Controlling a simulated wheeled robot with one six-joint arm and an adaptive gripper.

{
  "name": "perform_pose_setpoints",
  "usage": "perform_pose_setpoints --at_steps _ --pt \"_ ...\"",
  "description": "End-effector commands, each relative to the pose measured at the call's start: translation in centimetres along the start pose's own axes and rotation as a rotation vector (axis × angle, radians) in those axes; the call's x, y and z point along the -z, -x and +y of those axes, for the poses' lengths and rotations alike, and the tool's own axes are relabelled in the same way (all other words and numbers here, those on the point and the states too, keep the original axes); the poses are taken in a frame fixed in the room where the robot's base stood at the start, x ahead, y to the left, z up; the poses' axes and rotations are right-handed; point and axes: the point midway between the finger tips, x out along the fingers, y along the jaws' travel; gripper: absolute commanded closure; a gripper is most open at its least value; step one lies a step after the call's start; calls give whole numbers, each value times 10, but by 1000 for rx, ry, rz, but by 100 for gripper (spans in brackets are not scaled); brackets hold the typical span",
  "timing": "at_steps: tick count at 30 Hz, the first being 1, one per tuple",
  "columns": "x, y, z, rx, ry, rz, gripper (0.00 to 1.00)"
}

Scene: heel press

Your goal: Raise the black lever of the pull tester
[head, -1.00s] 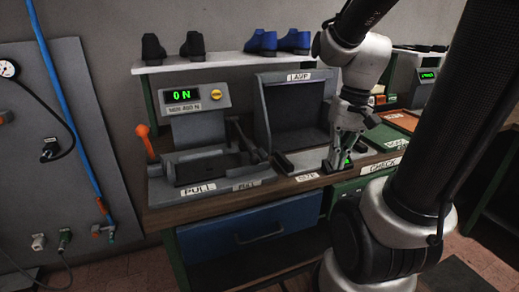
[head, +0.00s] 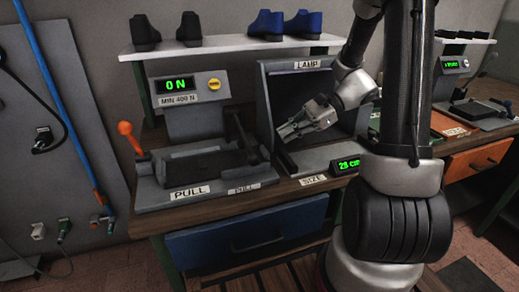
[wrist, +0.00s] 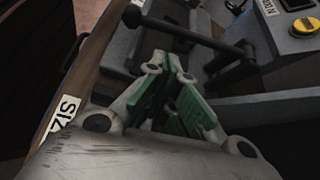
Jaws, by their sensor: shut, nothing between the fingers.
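The pull tester (head: 175,185) is a grey machine on the bench, marked PULL, with a green display (head: 170,86) reading 0 N. Its black lever (head: 243,132) is on the right side of the machine; its tilt is hard to judge in the head view. In the wrist view the black lever (wrist: 190,32) is a dark bar with a round knob at its left end, crossing just beyond the fingertips. My gripper (head: 287,131) is shut and empty, to the right of the lever and apart from it. Its green-padded fingers (wrist: 168,68) point toward the lever.
An orange-knobbed lever (head: 126,130) stands at the tester's left. The dark lamp box (head: 305,85) is behind my gripper. A size gauge (head: 345,166) reads 28 cm at the right. Shoes (head: 142,32) stand on the shelf (head: 225,44) above.

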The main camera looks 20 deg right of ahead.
Motion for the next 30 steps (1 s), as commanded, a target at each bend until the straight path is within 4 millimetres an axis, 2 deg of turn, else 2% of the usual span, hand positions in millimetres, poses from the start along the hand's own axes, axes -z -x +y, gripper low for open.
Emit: perform_pose_setpoints --at_steps 7,10,21,27,30 --pt "0 -2 0 -2 2 1 100" --pt "0 -10 1 -3 3 0 100" --pt "0 -74 2 -6 3 1 100" --pt "0 -96 1 -4 4 2 100" --pt "0 -100 2 -3 4 2 100"
